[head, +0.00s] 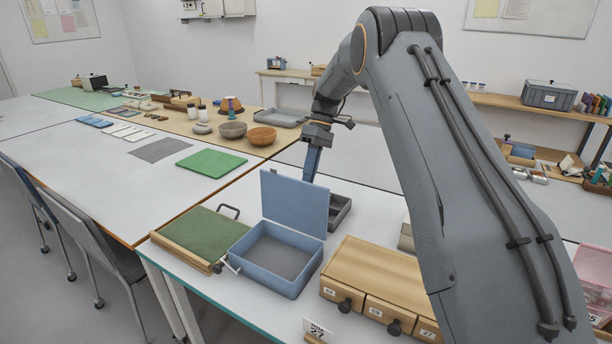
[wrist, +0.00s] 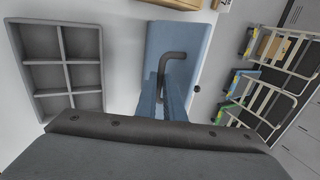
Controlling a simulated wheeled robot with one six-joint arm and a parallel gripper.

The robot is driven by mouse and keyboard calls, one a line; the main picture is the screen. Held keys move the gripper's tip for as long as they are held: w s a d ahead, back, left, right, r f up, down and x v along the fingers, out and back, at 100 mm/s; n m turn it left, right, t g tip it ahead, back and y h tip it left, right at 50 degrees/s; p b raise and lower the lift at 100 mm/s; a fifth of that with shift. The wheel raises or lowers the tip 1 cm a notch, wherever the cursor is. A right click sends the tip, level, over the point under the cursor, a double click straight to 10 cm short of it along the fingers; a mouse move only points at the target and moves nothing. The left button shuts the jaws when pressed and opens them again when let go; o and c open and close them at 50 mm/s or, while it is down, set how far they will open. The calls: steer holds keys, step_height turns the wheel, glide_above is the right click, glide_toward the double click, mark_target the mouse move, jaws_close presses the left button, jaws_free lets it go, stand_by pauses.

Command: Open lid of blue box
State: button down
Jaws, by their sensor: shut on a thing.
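The blue box (head: 262,274) stands on the near table in the head view, with a bare grey floor inside. Its lid (head: 292,201) stands up from the back edge, roughly upright, so the box is open. The wrist view shows a blue panel of it (wrist: 188,45) with a dark bent handle (wrist: 173,57). My gripper (wrist: 164,88) is shut on the lid handle, with a finger on either side. In the head view my gripper (head: 311,168) is at the lid's far side, its tips partly hidden by the lid.
A grey compartment tray (wrist: 62,60) is beside the lid; it shows behind the box in the head view (head: 341,209). A wooden drawer unit (head: 380,270) stands right of the box. A green board (head: 200,236) with a wooden edge lies close on the left.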

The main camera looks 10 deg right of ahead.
steer(key=shift+s+f, duration=0.2)
steer(key=shift+f, duration=0.2)
steer(key=c, duration=1.9)
jaws_free()
steer(key=shift+w+a, duration=0.1)
steer(key=shift+o, duration=0.2)
steer(key=b+v, duration=0.2)
steer(key=v, duration=0.6)
